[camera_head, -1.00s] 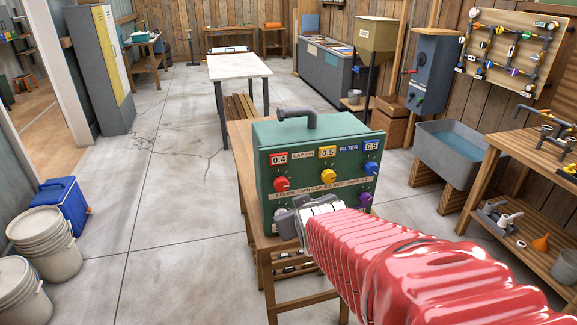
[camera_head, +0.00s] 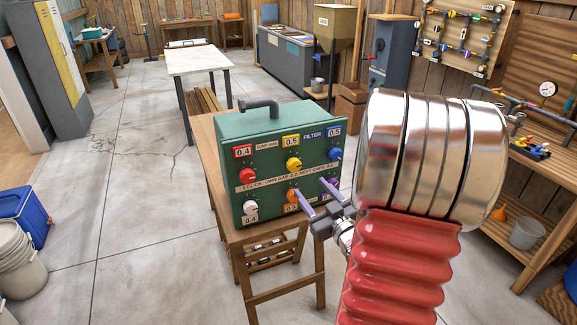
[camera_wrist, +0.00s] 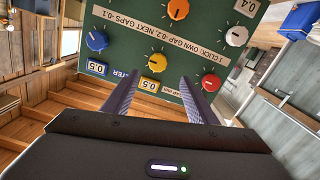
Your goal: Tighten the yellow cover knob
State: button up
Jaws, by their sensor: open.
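The yellow knob (camera_head: 293,164) is in the middle of the upper row on the front of a green box (camera_head: 228,163). Above it a yellow-framed display (camera_head: 291,141) reads 0.5. In the wrist view, where the panel appears upside down, the yellow knob (camera_wrist: 157,60) lies beyond and between the fingertips, with its pointer slanted. My gripper (camera_head: 315,195) is open and empty, in front of the panel's lower right. Its two fingers (camera_wrist: 158,80) point toward the panel, apart from the yellow knob. The purple knob is mostly hidden behind my gripper in the head view.
A red knob (camera_head: 248,175) and a blue knob (camera_head: 335,154) flank the yellow one. Below are a white knob (camera_head: 250,208) and an orange knob (camera_head: 292,196). A label strip (camera_head: 287,179) crosses between the rows. The box stands on a wooden table (camera_head: 262,237).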

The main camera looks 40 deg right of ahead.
aim_at(295, 167)
jog(key=shift+s+d+t, duration=0.1)
jog(key=shift+s+t, duration=0.2)
jog(key=shift+s, duration=0.05)
jog(key=x, duration=1.4)
jog(key=shift+f, duration=0.1)
jog(key=shift+c, duration=0.4)
jog(key=c, duration=0.9)
jog(key=shift+s+a, duration=0.1)
jog(key=shift+a, duration=0.1)
jog(key=shift+c, duration=0.4)
jog(key=shift+d, duration=0.1)
